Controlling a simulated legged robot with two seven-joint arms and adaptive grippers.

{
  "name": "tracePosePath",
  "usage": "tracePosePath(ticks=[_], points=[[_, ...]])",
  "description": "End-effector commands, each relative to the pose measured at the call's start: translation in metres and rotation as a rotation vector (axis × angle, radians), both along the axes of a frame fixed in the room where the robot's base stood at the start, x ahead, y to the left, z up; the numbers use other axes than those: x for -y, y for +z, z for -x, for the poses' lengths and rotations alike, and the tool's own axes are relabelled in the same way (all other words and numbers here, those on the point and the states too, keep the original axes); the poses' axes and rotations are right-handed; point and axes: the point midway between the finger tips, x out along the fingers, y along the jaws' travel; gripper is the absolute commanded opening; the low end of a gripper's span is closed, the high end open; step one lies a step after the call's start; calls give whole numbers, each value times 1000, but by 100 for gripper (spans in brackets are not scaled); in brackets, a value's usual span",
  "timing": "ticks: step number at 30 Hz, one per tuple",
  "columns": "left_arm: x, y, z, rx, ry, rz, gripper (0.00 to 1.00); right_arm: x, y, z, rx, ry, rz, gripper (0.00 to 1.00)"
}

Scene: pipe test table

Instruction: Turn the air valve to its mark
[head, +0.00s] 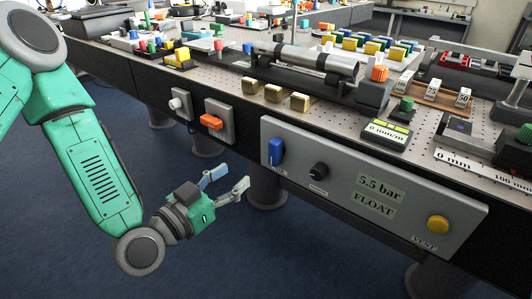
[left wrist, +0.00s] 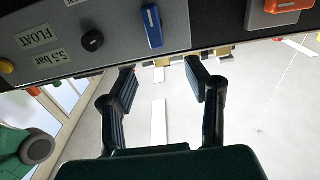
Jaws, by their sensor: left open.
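The blue valve handle (head: 276,151) stands upright at the left end of the grey panel (head: 400,222) on the table's front. In the left wrist view the blue handle (left wrist: 152,26) shows a white line along it, just beyond and above the fingertips. A small label below it is too small to read, and I cannot make out a separate mark. My left gripper (head: 236,181) is open and empty, in front of the panel and below left of the handle, apart from it. It also shows in the left wrist view (left wrist: 160,70). My right gripper is not in view.
The panel also holds a black knob (head: 318,171), labels reading 5.5 bar and FLOAT (head: 377,196), and a yellow button (head: 437,226). An orange switch (head: 211,122) and a white knob (head: 177,103) are left of it. The floor (head: 70,225) below is open.

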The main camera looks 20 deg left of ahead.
Motion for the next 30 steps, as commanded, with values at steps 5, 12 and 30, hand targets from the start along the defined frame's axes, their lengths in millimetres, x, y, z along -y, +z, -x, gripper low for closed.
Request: tracePosePath(ticks=[5,12,30], points=[[11,3,-22,6,-2,-3,43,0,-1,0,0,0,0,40],[27,1,-71,4,-2,-2,43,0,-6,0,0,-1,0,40],[48,1,-127,-3,-2,-1,43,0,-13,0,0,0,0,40]])
